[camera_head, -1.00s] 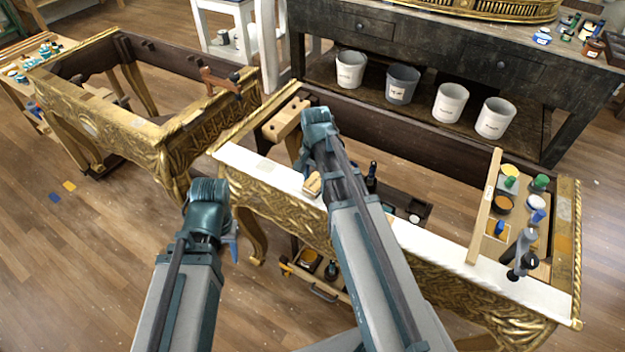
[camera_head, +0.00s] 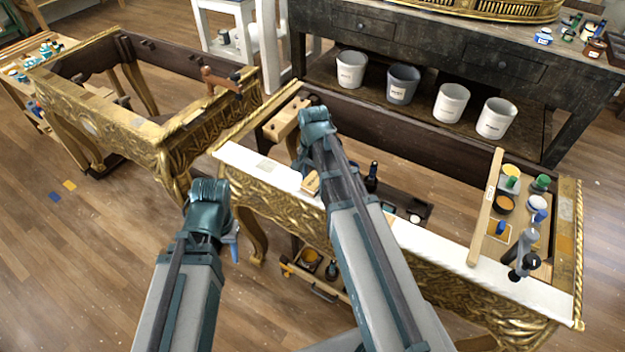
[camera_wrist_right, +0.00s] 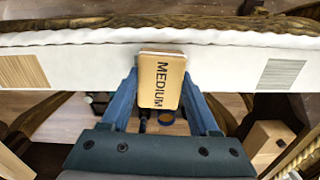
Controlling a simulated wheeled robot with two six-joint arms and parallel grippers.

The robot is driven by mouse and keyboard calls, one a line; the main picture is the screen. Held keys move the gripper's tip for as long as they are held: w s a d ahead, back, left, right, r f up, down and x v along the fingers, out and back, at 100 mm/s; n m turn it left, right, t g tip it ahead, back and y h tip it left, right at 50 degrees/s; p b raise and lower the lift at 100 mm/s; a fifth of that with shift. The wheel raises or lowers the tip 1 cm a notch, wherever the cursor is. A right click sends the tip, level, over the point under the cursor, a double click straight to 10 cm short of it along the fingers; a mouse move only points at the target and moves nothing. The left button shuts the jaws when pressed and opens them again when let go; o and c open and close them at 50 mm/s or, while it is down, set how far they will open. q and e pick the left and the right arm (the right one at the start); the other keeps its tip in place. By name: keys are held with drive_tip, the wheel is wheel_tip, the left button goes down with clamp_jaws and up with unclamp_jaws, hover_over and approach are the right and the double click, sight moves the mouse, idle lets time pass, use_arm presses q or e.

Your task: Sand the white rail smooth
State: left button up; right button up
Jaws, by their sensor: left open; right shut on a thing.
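The white rail (camera_head: 440,246) runs along the top front of a gilt console frame; it also crosses the right wrist view (camera_wrist_right: 95,70). In that view a wood-coloured patch (camera_wrist_right: 22,72) and a pale grey patch (camera_wrist_right: 281,74) show on its face. My right gripper (camera_head: 312,180) is shut on a tan sanding block (camera_wrist_right: 161,82) marked MEDIUM, whose far end overlaps the rail; whether it touches is unclear. My arm partly hides the block in the head view (camera_head: 310,184). My left gripper (camera_head: 234,246) is open and empty, in front of the frame, left of my right arm.
A wooden clamp block (camera_head: 283,122) sits at the frame's left end. A tray of paint pots and tools (camera_head: 500,225) and a grey clamp (camera_head: 522,248) stand at the right end. A second gilt frame (camera_head: 150,135) stands left. Several buckets (camera_head: 403,84) line the shelf behind.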

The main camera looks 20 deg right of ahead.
drive_tip(key=shift+s+d, duration=0.3)
drive_tip(key=shift+s, duration=0.1)
drive_tip(key=shift+f, duration=0.15)
drive_tip(key=shift+c, duration=0.6)
drive_tip(key=shift+w+a, duration=0.4)
drive_tip(key=shift+w, duration=0.2)
drive_tip(key=shift+s, duration=0.1)
drive_tip(key=shift+s+d, duration=0.4)
drive_tip(key=shift+s, duration=0.1)
